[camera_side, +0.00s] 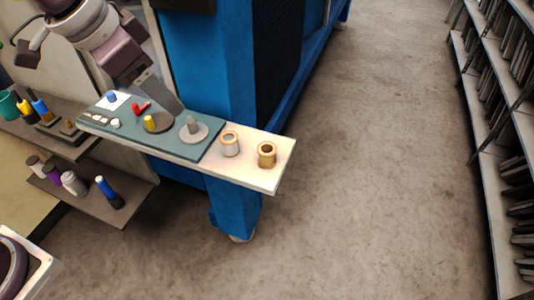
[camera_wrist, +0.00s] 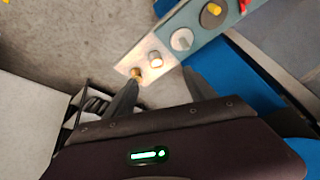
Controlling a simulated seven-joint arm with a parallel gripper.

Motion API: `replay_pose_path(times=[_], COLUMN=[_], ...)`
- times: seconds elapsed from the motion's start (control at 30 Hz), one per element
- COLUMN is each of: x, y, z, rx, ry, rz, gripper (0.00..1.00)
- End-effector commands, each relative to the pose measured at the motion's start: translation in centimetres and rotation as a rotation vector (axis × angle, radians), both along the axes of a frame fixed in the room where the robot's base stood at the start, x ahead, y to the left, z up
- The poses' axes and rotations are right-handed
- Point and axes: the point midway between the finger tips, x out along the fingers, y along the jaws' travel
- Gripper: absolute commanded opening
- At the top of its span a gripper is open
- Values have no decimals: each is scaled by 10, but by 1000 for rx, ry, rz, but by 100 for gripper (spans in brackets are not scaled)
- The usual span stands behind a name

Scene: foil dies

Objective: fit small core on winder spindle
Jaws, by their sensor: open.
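Two hollow cores stand upright on the pale end of the bench: a silver one with a tan rim (camera_side: 229,145) and a brown-gold one (camera_side: 266,155). I cannot tell for sure which is the small core. On the teal mat, a grey spindle on a round light disc (camera_side: 193,130) stands bare, left of the silver core. A yellow peg on a dark disc (camera_side: 151,123) stands further left. In the wrist view, my gripper (camera_wrist: 160,77) is open and empty, with the silver core (camera_wrist: 155,59) and gold core (camera_wrist: 136,74) beyond its fingers.
The teal mat (camera_side: 205,151) also holds a red item (camera_side: 139,108), a blue item (camera_side: 111,98) and small white pieces. A blue machine frame (camera_side: 222,90) rises behind the bench. Lower shelves (camera_side: 115,202) at left hold bottles. Open floor lies right of the bench.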

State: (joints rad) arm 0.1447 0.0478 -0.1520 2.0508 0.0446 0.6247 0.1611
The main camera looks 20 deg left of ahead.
Motion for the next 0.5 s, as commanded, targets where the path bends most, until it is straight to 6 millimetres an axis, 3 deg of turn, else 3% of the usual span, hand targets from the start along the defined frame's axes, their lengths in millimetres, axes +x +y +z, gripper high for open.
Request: replay_pose_path(times=[0.03, 0.1, 0.2, 0.3, 0.5], x=[24, 51, 72, 82, 89], y=[-27, -62, -103, -125, -137], z=[-25, -56, -97, -123, -149], rx=[-3, -19, -44, -63, -69], ry=[27, 42, 58, 66, 71], rz=[-74, -165, -257, -304, -321], gripper=[64, 64, 64, 64, 64])
